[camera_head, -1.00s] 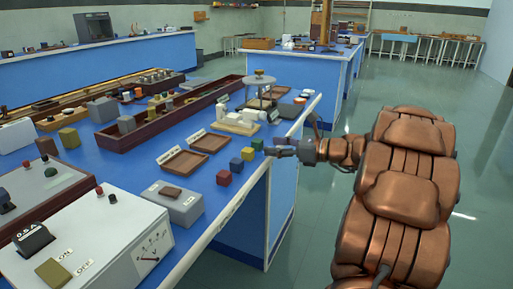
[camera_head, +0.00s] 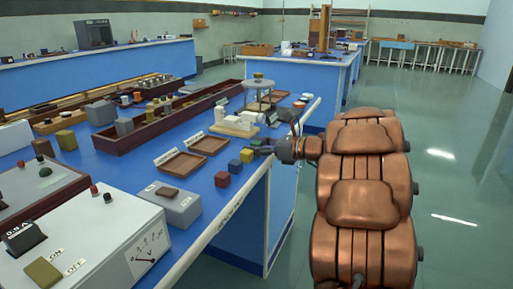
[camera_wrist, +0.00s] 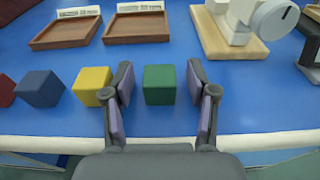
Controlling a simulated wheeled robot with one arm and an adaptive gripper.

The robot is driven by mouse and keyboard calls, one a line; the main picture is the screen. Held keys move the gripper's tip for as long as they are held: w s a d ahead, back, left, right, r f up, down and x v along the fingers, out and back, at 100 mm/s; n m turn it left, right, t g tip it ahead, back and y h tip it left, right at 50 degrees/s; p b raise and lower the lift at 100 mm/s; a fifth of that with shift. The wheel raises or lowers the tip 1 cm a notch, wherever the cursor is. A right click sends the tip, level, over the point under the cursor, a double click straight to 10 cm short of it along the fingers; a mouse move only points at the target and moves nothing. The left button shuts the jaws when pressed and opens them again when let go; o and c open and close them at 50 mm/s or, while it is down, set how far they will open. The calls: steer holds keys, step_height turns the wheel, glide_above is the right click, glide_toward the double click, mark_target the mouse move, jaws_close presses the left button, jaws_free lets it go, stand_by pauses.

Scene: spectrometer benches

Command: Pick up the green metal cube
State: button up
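The green cube (camera_wrist: 159,84) sits on the blue bench top near its front edge. In the wrist view it stands between the two open fingers of my gripper (camera_wrist: 160,98), with a gap on each side. In the head view the green cube (camera_head: 255,143) is partly hidden by my gripper (camera_head: 263,150), which has come in low over the bench edge.
A yellow cube (camera_wrist: 92,86) stands close beside my left finger. A blue cube (camera_wrist: 40,88) and a red cube (camera_wrist: 5,90) continue the row to the left. Two shallow brown trays (camera_wrist: 137,28) and a wooden-based apparatus (camera_wrist: 228,45) stand behind.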

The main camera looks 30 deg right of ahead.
jaws_close()
stand_by(0.4)
